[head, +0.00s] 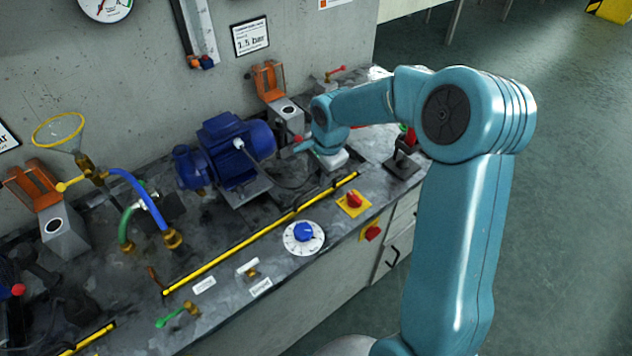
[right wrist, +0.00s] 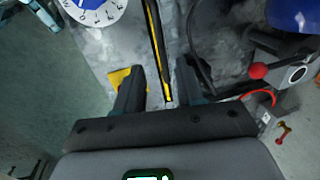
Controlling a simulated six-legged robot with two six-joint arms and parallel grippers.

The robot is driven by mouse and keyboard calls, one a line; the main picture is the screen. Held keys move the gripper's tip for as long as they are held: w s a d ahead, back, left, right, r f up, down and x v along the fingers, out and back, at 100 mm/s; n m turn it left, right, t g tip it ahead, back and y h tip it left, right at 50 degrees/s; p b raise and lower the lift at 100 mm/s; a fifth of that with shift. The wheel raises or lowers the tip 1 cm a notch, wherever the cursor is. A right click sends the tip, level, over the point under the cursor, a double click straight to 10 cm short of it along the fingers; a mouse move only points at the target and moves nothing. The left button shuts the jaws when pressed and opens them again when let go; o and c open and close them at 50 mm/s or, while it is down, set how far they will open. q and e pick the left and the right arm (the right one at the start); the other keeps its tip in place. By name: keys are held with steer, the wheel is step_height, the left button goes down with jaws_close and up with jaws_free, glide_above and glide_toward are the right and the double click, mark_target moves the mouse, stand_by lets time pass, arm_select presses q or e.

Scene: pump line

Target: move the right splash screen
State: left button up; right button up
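My right gripper (head: 325,157) is low over the bench near the strip's right end. In the right wrist view, the gripper (right wrist: 158,68) is open, its two dark fingers apart. The yellow edge (right wrist: 155,40) shows between them, with its end near the palm. Whether the fingers reach down around it cannot be told. A shorter yellow-edged strip (head: 88,340) lies at bottom left. My left gripper is out of view.
A blue pump motor (head: 235,150) stands behind the strip. A white dial with blue knob (head: 304,237) and a red switch on a yellow plate (head: 353,202) sit in front. A red ball knob (right wrist: 258,71) is right of the fingers. Open floor (head: 570,220) lies right.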

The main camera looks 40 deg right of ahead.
mark_target(315, 188)
steer(key=f, duration=0.2)
steer(key=w+f, duration=0.1)
steer(key=f, duration=0.2)
steer(key=shift+w+d+f, duration=0.1)
steer(key=shift+w+f, duration=0.15)
steer(key=shift+f, duration=0.15)
steer(key=shift+r, duration=0.1)
jaws_close()
